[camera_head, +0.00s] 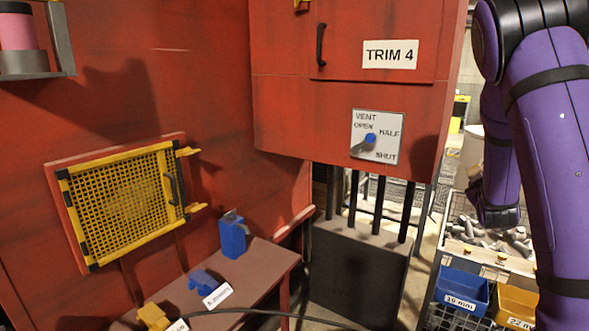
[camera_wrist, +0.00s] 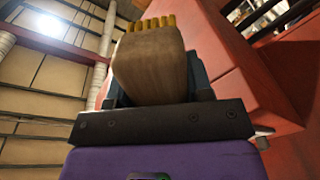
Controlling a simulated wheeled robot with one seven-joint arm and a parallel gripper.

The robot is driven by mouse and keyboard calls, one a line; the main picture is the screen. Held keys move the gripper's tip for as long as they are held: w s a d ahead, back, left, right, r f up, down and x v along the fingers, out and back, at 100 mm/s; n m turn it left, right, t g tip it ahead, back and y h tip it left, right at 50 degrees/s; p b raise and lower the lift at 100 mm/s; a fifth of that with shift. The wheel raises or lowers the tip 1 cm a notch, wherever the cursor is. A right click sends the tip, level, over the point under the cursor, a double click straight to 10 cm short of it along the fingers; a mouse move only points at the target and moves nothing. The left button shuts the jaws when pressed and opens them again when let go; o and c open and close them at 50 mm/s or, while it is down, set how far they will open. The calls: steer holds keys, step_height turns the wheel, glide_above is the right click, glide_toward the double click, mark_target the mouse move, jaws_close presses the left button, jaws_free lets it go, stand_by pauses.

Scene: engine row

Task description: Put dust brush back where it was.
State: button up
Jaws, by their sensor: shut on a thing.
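In the wrist view my gripper (camera_wrist: 156,78) is shut on the dust brush (camera_wrist: 150,62), a pale brown wooden block with a row of yellow bristle tufts at its far end. The dark fingers show on both sides of the block. In the head view neither the brush nor the gripper can be made out; only my purple arm shows at the right. A low bench (camera_head: 255,272) carries a blue holder (camera_head: 232,236), a small blue cradle (camera_head: 203,281) with a white label (camera_head: 217,296), and a yellow cradle (camera_head: 153,317). The label is too small to read surely.
A red wall carries a yellow mesh guard (camera_head: 122,205) above the bench. A red cabinet marked TRIM 4 (camera_head: 390,54) has a vent dial (camera_head: 376,137). Blue (camera_head: 462,288) and yellow (camera_head: 517,303) bins stand at lower right. A dark cable (camera_head: 262,311) crosses the bench front.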

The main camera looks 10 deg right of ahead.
steer(key=w+a+f+n+t+y, duration=0.1)
steer(key=a+f+n+y, duration=0.2)
steer(key=a+f, duration=0.8)
steer(key=w+a+f+n+t+y, duration=0.1)
steer(key=a+f+n+y, duration=0.2)
steer(key=a+f+y, duration=0.3)
steer(key=a+f, duration=0.5)
steer(key=a, duration=0.8)
steer(key=shift+w+t, duration=0.15)
steer(key=shift+t, duration=0.15)
